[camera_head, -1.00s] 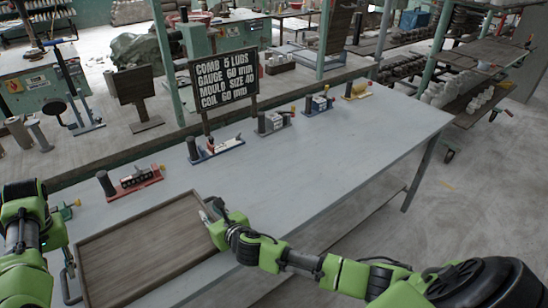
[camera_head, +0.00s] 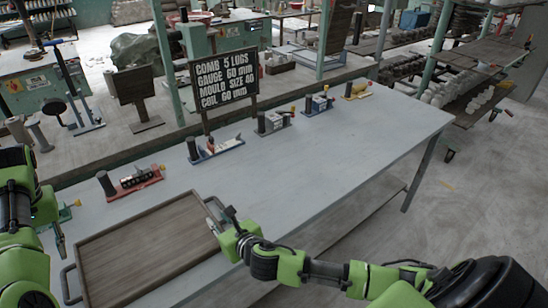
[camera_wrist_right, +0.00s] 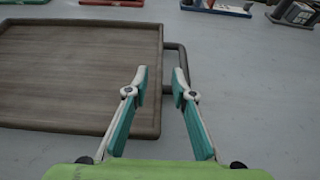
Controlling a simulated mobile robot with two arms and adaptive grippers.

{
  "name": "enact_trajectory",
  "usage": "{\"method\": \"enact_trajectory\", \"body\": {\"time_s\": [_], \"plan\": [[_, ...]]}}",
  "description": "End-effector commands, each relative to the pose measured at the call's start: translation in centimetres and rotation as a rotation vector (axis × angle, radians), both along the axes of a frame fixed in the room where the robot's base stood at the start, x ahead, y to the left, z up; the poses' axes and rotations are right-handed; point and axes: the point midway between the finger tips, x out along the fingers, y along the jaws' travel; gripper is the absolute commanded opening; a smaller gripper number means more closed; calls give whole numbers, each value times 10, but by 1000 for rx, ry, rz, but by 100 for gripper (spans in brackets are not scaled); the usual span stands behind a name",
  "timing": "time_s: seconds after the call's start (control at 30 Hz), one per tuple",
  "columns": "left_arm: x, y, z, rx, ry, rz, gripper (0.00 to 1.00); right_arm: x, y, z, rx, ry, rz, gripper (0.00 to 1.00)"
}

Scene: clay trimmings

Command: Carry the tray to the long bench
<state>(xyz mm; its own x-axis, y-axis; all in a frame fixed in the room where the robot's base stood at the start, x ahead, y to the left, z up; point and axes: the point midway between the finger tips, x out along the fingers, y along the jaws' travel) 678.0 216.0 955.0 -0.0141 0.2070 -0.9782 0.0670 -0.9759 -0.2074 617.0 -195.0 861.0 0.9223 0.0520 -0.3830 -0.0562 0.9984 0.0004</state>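The brown wood-look tray (camera_head: 150,255) lies flat on the grey long bench (camera_head: 330,150), at its near left part. Its left handle (camera_head: 66,287) is a dark bar; its right handle (camera_wrist_right: 183,60) shows in the right wrist view. My right gripper (camera_head: 224,222) is at the tray's right side. In the right wrist view this gripper (camera_wrist_right: 160,76) is open, its tips over the gap between rim and right handle; whether they touch is unclear. My left gripper (camera_head: 60,240) is above and apart from the left handle; its fingers are too small and edge-on to read.
A dark sign (camera_head: 226,77) stands behind the bench. Along its far side sit a red-based tool (camera_head: 135,182), a blue-based tool (camera_head: 215,148), and several others. A green-based tool (camera_head: 66,214) is near my left gripper. The bench's middle and right are clear.

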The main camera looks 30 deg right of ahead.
Motion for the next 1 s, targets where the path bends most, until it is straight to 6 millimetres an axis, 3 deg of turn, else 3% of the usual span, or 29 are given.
{"method": "enact_trajectory", "body": {"time_s": [0.2,0.4,1.0], "plan": [[0,0,0,0,0,0,27,-33,-2,13,-2,1,2,23],[0,0,0,0,0,0,27,-49,-3,20,0,0,0,23],[0,0,0,0,0,0,27,-51,-3,21,0,0,0,23]]}}
